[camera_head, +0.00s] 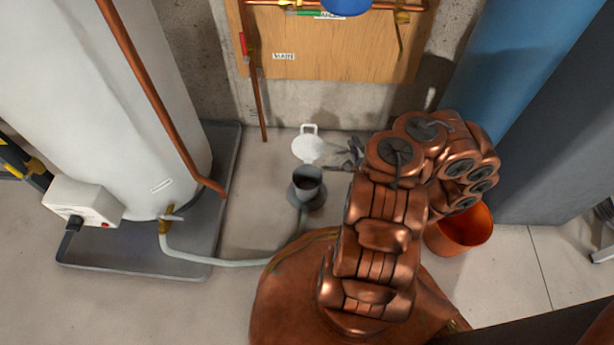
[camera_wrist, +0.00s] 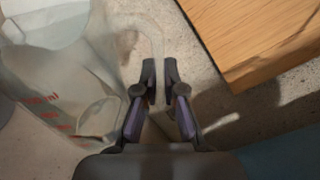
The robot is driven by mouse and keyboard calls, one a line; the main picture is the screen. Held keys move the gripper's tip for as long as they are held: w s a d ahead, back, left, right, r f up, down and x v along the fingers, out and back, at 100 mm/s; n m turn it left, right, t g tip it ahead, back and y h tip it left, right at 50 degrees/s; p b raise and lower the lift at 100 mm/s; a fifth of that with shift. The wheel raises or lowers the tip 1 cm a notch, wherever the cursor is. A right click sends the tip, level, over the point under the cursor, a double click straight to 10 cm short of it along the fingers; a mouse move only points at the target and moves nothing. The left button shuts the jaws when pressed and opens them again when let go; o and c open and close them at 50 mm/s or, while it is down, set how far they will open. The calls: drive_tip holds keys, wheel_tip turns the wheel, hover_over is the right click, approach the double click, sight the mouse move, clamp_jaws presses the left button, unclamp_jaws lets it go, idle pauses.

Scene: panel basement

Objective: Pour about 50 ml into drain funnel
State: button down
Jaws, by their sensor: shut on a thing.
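The jug (camera_head: 308,150) is whitish in the head view, behind the drain funnel and left of my gripper (camera_head: 349,153). In the wrist view the jug (camera_wrist: 68,95) is translucent with red volume marks and fills the left side. My gripper (camera_wrist: 161,70) is shut on its handle. I cannot tell the liquid level or whether the jug is tilted or clear of the floor. The grey drain funnel (camera_head: 307,184) stands on the floor, its dark mouth facing up, in front of the jug in the head view.
A pale hose (camera_head: 225,262) runs from the white tank's (camera_head: 150,90) valve toward the funnel. The tank stands in a grey tray (camera_head: 225,150). A wooden board (camera_head: 330,50) with pipes is behind. An orange bucket (camera_head: 462,230) and a blue tank (camera_head: 515,60) are right.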

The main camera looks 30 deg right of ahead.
drive_tip(key=shift+w+a+r+n+p, duration=0.1)
drive_tip(key=shift+a+r+n+p, duration=0.15)
drive_tip(key=shift+r+n+p, duration=0.25)
drive_tip(key=shift+a+r+p, duration=0.2)
drive_tip(key=shift+r+p, duration=0.1)
drive_tip(key=shift+w+a+r+n, duration=0.15)
drive_tip(key=shift+a+n, duration=0.1)
drive_tip(key=shift+n, duration=0.25)
idle(1.8)
drive_tip(key=f+b, duration=0.1)
drive_tip(key=d+m, duration=0.1)
drive_tip(key=f+b, duration=0.1)
drive_tip(key=shift+s+d+f+m+b, duration=0.25)
drive_tip(key=shift+f+m+b, duration=0.05)
drive_tip(key=shift+m, duration=0.1)
drive_tip(key=shift+s+d+f+m+b, duration=0.15)
drive_tip(key=shift+d+m+b, duration=0.15)
drive_tip(key=shift+m, duration=0.2)
drive_tip(key=shift+s+d+f+m+b, duration=0.1)
drive_tip(key=shift+d+m+b, duration=0.2)
drive_tip(key=shift+m, duration=0.2)
drive_tip(key=shift+d+f+b, duration=0.1)
drive_tip(key=shift+f+b, duration=0.15)
drive_tip(key=shift+b, duration=0.05)
drive_tip(key=shift+r+m, duration=0.1)
drive_tip(key=shift+m, duration=0.2)
drive_tip(key=shift+s+d+f+m+b, duration=0.1)
drive_tip(key=shift+d+f+m+b, duration=0.1)
drive_tip(key=shift+f+m+b, duration=0.25)
